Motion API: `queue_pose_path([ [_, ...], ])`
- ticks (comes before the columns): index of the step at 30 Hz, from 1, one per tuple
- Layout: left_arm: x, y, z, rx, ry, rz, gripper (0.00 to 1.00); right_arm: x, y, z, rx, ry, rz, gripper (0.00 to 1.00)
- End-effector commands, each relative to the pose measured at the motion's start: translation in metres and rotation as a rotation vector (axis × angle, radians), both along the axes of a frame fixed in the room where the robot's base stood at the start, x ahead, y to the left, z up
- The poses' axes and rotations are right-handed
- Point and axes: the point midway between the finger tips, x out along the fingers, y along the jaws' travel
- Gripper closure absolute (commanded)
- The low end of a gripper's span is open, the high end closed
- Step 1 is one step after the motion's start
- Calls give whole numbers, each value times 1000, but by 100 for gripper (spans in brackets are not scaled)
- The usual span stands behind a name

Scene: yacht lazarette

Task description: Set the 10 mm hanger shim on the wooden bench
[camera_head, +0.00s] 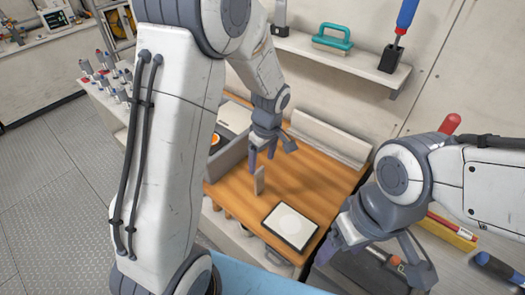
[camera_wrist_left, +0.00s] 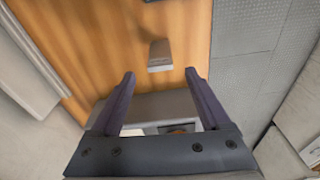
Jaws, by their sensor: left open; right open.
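A small grey-tan block that looks like the hanger shim (camera_head: 259,181) stands upright on the wooden bench (camera_head: 318,185), near its left side. It also shows in the left wrist view (camera_wrist_left: 160,55), beyond the fingertips and between their lines. My left gripper (camera_head: 270,152) is open and empty, above and close to the block in the head view. Its two fingers show apart in the left wrist view (camera_wrist_left: 160,76), with nothing between the tips. My right gripper (camera_head: 375,262) is open and empty at the bench's lower right.
A dark-framed pad with a white top (camera_head: 290,226) lies on the bench's front part. A grey bin (camera_head: 228,158) stands at its left edge. A wall shelf (camera_head: 335,60) holds a teal-handled tool (camera_head: 332,38) and a blue-handled tool (camera_head: 405,15). The bench's middle is clear.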

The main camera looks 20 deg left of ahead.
Motion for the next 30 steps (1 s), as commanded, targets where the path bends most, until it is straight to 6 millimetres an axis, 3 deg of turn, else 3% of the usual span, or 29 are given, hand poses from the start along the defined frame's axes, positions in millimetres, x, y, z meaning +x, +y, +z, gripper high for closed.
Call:
queue_pose_path([
  [4,-1,-4,28,-1,-5,-1,20,0,0,-6,0,0,0,24],
  [10,-4,-7,48,-1,0,-10,20,0,0,-8,0,0,1,24],
  [14,-23,-32,62,-11,11,-184,20,0,0,-8,0,0,1,24],
  [17,-61,-69,77,-29,28,-489,20,0,0,-8,0,0,1,24],
  [21,-132,-111,93,-57,51,-1014,20,0,0,-8,0,0,1,24],
  [25,-189,-128,98,-78,57,-1427,20,0,0,-8,0,0,1,24],
  [30,-230,-133,97,-96,58,-1729,20,0,0,-8,0,0,0,24],
])
